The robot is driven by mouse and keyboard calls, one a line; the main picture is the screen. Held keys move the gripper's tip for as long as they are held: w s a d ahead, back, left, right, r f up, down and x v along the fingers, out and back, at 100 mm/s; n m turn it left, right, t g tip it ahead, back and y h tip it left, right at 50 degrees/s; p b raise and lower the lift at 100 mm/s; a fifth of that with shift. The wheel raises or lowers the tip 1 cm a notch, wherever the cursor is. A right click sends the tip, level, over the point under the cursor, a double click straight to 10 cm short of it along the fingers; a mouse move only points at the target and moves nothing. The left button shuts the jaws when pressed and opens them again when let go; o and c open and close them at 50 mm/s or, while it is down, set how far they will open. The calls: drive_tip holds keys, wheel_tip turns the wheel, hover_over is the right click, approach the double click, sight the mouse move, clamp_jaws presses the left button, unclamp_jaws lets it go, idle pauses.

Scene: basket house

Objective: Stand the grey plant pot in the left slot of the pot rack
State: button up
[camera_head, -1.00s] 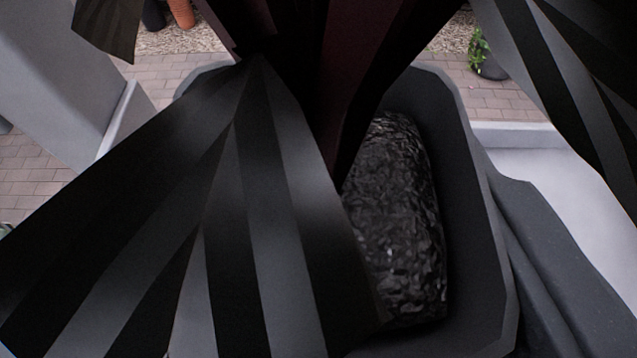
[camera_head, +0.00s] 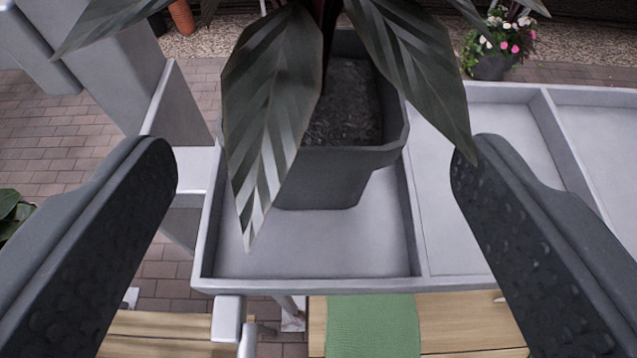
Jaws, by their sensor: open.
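The grey plant pot (camera_head: 325,178) holds dark soil and a plant with large striped leaves (camera_head: 268,100). It stands upright in the leftmost slot of the light grey pot rack (camera_head: 318,284), towards the back of that slot. Leaves hide part of the pot's rim and left side. My gripper (camera_head: 315,165) is open, with one dark finger on each side of the picture. The fingers are apart from the pot, which shows between them and farther off. The middle slot (camera_head: 455,190) of the rack looks empty.
A grey post (camera_head: 120,70) stands left of the rack. Below the rack's front edge is a wooden surface with a green cloth (camera_head: 372,325). A flowering plant (camera_head: 495,50) and a terracotta pot (camera_head: 182,17) stand behind on the ground.

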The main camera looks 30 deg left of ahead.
drive_tip(key=v, duration=0.6)
drive_tip(key=shift+s+b, duration=0.1)
drive_tip(key=shift+b, duration=0.3)
drive_tip(key=shift+d, duration=0.1)
drive_tip(key=s+d+m+t+h, duration=0.4)
drive_tip(key=s+d+m+h, duration=0.2)
drive_tip(key=s+d, duration=0.7)
drive_tip(key=shift+d+r+m+h, duration=0.15)
drive_tip(key=shift+d+m+h, duration=0.35)
drive_tip(key=shift+h, duration=0.3)
wheel_tip(320, 180, down, 8)
drive_tip(key=b, duration=0.8)
drive_tip(key=shift+f, duration=0.25)
